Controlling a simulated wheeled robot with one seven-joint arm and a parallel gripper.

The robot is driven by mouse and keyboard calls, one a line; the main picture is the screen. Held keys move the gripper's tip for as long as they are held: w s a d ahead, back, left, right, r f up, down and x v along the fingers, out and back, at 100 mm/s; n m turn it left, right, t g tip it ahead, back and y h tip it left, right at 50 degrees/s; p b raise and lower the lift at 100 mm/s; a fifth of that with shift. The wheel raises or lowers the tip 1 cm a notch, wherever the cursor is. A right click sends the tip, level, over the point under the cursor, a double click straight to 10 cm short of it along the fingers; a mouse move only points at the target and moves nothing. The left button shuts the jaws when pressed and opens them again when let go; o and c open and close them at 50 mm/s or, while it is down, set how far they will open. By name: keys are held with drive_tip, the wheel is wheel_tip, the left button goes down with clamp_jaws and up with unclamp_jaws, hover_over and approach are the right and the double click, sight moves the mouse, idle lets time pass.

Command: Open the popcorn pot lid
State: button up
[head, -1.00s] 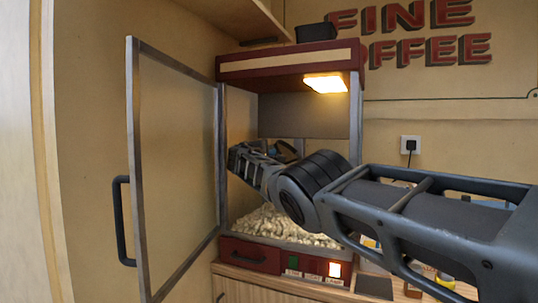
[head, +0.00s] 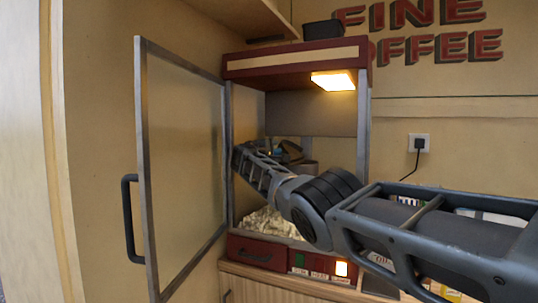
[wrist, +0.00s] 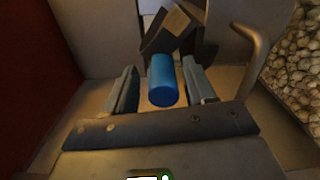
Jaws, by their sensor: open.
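A blue cylindrical handle (wrist: 162,82) stands between the two fingers of my open gripper (wrist: 161,88) in the wrist view. A gap shows on each side of the handle, and the fingers are not closed on it. A dark angular bracket (wrist: 166,40) is just beyond the handle. In the head view the grey popcorn pot (head: 307,164) hangs inside the popcorn cabinet, partly hidden behind my arm. A bit of blue shows beside its dark top. I cannot make out the full edge of the lid.
The cabinet's glass door (head: 185,160) stands open at left with a black handle (head: 129,215). Popcorn (wrist: 293,60) lies in the cabinet beside the gripper. A bent metal rod (wrist: 251,62) stands close to the right finger. A lit lamp (head: 333,81) is overhead.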

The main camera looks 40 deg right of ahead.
drive_tip(key=shift+s+a, duration=0.55)
drive_tip(key=shift+a, duration=0.15)
drive_tip(key=shift+b+v, duration=0.4)
drive_tip(key=shift+v, duration=2.05)
drive_tip(key=shift+f, duration=0.1)
